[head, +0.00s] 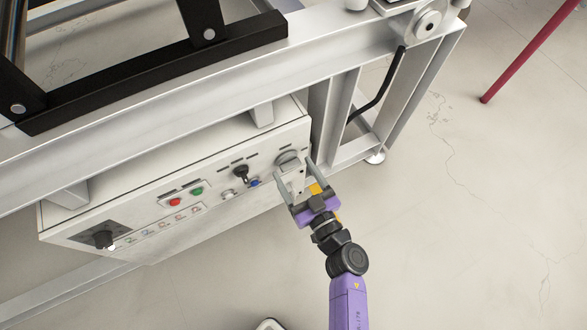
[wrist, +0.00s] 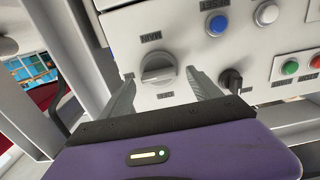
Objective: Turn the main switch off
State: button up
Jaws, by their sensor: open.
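The main switch (wrist: 158,68) is a grey rotary knob on a round base, labelled MAIN, on the pale control panel (wrist: 245,58). In the head view the switch (head: 288,158) is at the panel's upper right end, partly hidden by my gripper (head: 293,164). In the wrist view my gripper (wrist: 160,76) is open, with one finger on each side of the knob. No grip on the knob shows, and I cannot tell whether a fingertip touches the panel.
A black selector switch (head: 240,173), a blue button (head: 254,183), a green button (head: 197,191) and a red button (head: 175,202) share the panel. A grey metal frame (head: 335,60) runs above the panel. The floor at right is mostly clear; a red pole (head: 530,50) stands there.

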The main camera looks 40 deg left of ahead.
jog(key=shift+w+a, duration=0.25)
jog(key=shift+a, duration=0.4)
jog(key=shift+c, duration=0.2)
jog(key=c, duration=1.3)
jog(key=shift+c, duration=0.2)
